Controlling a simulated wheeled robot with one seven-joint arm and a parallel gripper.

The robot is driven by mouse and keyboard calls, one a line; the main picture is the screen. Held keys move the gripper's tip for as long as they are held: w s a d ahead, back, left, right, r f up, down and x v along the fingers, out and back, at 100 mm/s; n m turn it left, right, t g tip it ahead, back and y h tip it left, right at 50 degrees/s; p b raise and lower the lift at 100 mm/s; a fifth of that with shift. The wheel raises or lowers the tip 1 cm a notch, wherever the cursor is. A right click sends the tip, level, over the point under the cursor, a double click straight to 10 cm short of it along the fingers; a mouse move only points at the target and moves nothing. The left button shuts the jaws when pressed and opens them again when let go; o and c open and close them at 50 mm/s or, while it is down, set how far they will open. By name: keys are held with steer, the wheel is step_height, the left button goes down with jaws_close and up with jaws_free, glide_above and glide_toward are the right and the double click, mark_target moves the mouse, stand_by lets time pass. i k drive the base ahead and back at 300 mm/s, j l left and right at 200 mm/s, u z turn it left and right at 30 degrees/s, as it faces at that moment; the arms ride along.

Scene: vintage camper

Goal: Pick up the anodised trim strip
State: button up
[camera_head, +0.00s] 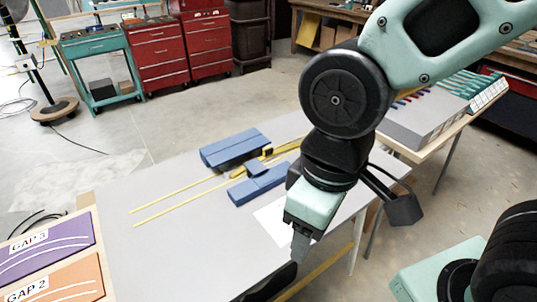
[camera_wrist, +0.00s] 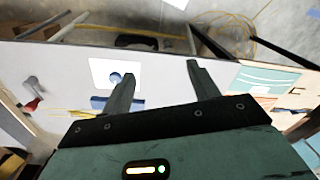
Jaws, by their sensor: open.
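Two long, thin yellow strips (camera_head: 178,200) lie on the grey table (camera_head: 190,245) and run towards blue blocks; I cannot tell for sure whether either is the anodised trim strip. One blue block (camera_head: 235,147) lies behind and another (camera_head: 262,184) in front, with yellow pieces between them. My gripper (camera_head: 300,245) hangs over the table's right part, near a white sheet, apart from the strips. In the wrist view my gripper (camera_wrist: 162,75) has its two fingers spread, with nothing between them. A blue block (camera_wrist: 103,103) shows beside the left finger there.
A purple panel marked GAP 3 (camera_head: 50,245) and an orange panel marked GAP 2 (camera_head: 60,282) are at the lower left. A grey box (camera_head: 425,120) stands on another table at the right. The grey table's left half is mostly clear.

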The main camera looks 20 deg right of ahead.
mark_target(267, 152)
steer(key=i+l, duration=0.1)
steer(key=i, duration=0.75)
